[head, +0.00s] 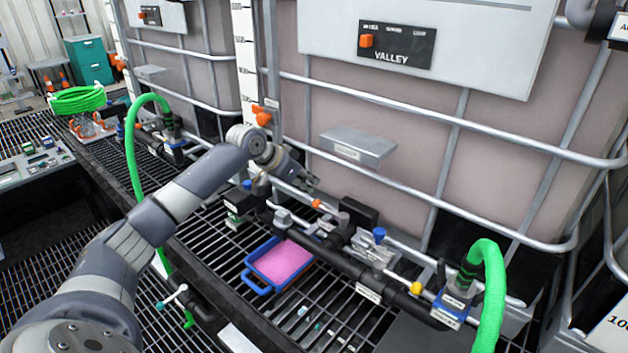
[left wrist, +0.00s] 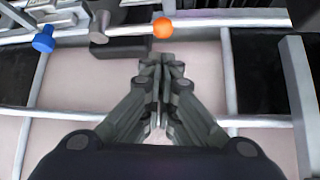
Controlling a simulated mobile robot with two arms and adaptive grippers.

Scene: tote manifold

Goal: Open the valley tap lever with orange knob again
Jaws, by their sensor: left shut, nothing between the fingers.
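The tap lever's orange knob (head: 316,203) is low in front of the tote whose panel reads VALLEY (head: 397,44), beside the dark manifold pipe. In the left wrist view the orange knob (left wrist: 163,28) is just beyond my fingertips, next to a grey pipe. My left gripper (head: 307,178) is shut and empty, slightly above and behind the knob in the head view. The same left gripper (left wrist: 161,62) shows closed fingers apart from the knob in the wrist view. The lever's shaft is hard to make out. My right gripper is not in view.
A blue tray with pink contents (head: 248,276) sits on the grating below the manifold. A yellow knob (head: 416,288) and a green hose (head: 491,290) are to the right. Tote cage bars (head: 420,120) run close behind my gripper. A metal shelf plate (head: 357,147) juts out above.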

